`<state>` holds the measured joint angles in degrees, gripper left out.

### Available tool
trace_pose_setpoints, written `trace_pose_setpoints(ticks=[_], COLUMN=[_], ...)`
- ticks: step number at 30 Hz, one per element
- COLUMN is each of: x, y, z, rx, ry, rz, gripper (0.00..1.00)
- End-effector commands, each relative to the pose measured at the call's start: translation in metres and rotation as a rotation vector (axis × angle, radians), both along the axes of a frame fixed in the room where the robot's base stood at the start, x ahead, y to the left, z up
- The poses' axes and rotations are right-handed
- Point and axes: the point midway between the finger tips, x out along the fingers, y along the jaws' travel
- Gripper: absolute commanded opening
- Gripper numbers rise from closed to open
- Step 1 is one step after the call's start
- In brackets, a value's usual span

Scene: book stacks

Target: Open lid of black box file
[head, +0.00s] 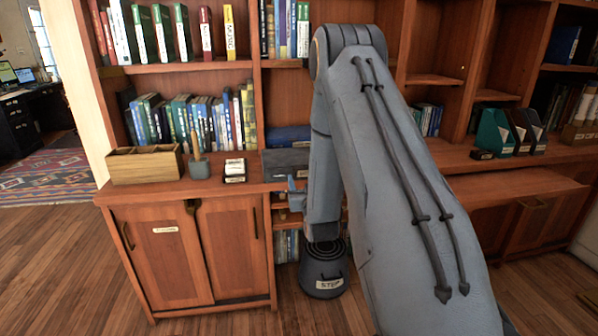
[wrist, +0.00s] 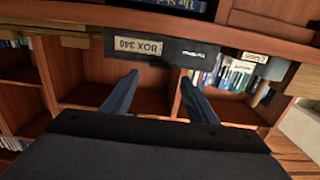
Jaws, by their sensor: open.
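The black box file (head: 283,159) lies on the wooden counter in the head view, partly hidden behind my arm. In the wrist view the black box file (wrist: 215,57) spans the top middle, with a "BOX 340" label shown upside down and a smaller white mark on its face. The lid's seam and state cannot be made out. My gripper (wrist: 159,77) is open and empty, its two fingertips pointing toward the box's labelled face. In the head view my gripper (head: 296,187) shows as a small blue-grey piece in front of the counter edge. Contact with the box cannot be told.
A wooden organiser (head: 146,165), a pen cup (head: 199,169) and a white labelled card block (head: 235,170) stand left of the box on the counter. A dark blue book (head: 287,137) lies behind it. A step stool (head: 323,270) stands on the floor below.

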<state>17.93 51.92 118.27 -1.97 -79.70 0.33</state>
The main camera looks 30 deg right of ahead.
Motion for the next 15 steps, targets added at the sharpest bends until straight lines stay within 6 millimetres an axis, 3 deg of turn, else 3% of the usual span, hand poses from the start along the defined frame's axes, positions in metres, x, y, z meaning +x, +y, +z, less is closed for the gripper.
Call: trace_pose_setpoints(ticks=[15], x=[0.063], y=[-0.019], z=[0.001], rx=[-0.003], ry=[-0.010], rz=[-0.001], gripper=[0.53])
